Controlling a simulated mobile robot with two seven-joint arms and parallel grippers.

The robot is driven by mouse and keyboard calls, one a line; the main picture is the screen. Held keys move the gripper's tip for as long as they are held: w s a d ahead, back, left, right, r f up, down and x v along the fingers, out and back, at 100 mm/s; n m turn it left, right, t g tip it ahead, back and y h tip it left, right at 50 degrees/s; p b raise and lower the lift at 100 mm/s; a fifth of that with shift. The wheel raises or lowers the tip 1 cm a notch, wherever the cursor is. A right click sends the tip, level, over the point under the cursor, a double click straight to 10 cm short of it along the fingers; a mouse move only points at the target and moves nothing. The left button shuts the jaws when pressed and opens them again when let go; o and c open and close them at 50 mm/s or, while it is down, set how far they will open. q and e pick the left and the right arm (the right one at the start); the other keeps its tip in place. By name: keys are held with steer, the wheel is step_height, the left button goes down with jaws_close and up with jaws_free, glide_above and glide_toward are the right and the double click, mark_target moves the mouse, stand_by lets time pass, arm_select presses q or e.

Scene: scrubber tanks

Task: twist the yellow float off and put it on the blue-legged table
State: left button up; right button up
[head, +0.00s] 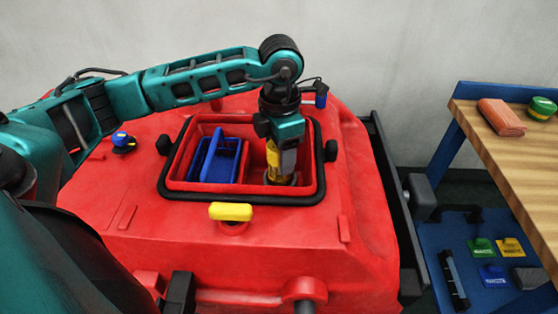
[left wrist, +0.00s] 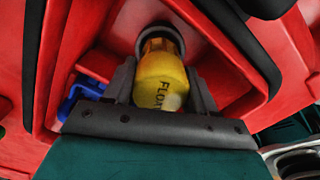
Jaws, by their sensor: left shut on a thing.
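The yellow float (head: 272,160) stands in the right part of the open tank well of a red scrubber machine. In the left wrist view the float (left wrist: 162,82) shows lettering reading "FLOAT" and sits against a round grey fitting (left wrist: 160,38). My left gripper (head: 283,165) points down into the well and is shut on the float, with a finger on either side of it in the left wrist view. The blue-legged table (head: 520,165) has a wooden top and stands at the right. My right gripper is not in view.
A blue basket (head: 217,160) sits in the well's left part. A black rim (head: 240,200) surrounds the well, with a yellow handle (head: 231,211) in front.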

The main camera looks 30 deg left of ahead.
arm_select(q)
steer(key=shift+r+p, duration=0.4)
steer(key=shift+r, duration=0.25)
stand_by(0.4)
steer(key=shift+r+p, duration=1.65)
steer(key=shift+r, duration=0.75)
